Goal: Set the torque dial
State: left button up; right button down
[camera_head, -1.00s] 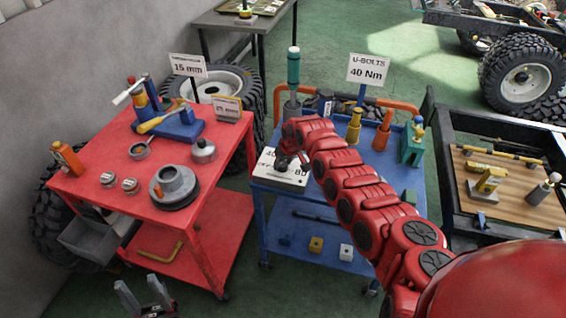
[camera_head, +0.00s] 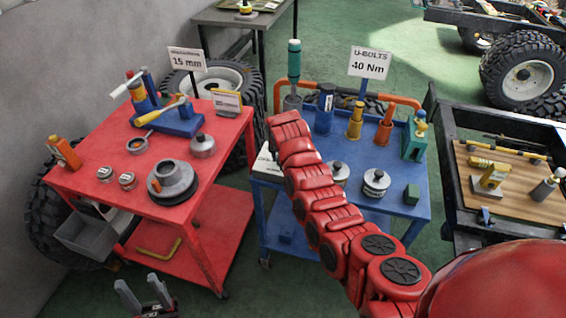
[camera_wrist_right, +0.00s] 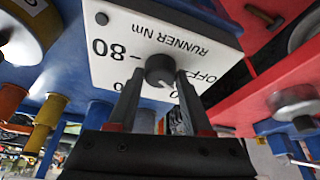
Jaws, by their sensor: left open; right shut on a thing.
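The torque dial is a dark round knob (camera_wrist_right: 160,70) on a white panel (camera_wrist_right: 122,55) marked "80", "OFF" and "RUNNER Nm" in the right wrist view. My right gripper (camera_wrist_right: 158,82) is shut on the knob, one finger on each side. Where the knob points cannot be read clearly. In the head view only the left edge of the white panel (camera_head: 264,164) shows on the blue cart (camera_head: 420,211); my right arm hides the rest and the right gripper. My left gripper (camera_head: 146,294) is open and empty at the bottom left, in front of the red cart (camera_head: 90,190).
A sign (camera_head: 370,63) behind the blue cart reads "U-BOLTS 40 Nm". Another sign (camera_head: 187,60) reads "15 mm". Several tools crowd the red cart.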

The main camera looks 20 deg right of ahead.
jog(key=m+h+b, duration=0.1)
jog(key=m+b, duration=0.1)
jog(key=b, duration=0.2)
jog(key=m+g+b, duration=0.1)
jog(key=m+b, duration=0.2)
jog(key=b, duration=0.1)
jog(key=shift+a+f+h, duration=0.15)
jog(key=shift+f+h, duration=0.05)
jog(key=shift+h, duration=0.2)
jog(key=shift+w+r+m+b, duration=0.15)
jog(key=shift+m+b, duration=0.25)
jog(key=shift+b, duration=0.2)
jog(key=shift+c, duration=1.6)
grip_release()
jog(key=shift+g, duration=0.3)
jog(key=shift+r, duration=0.1)
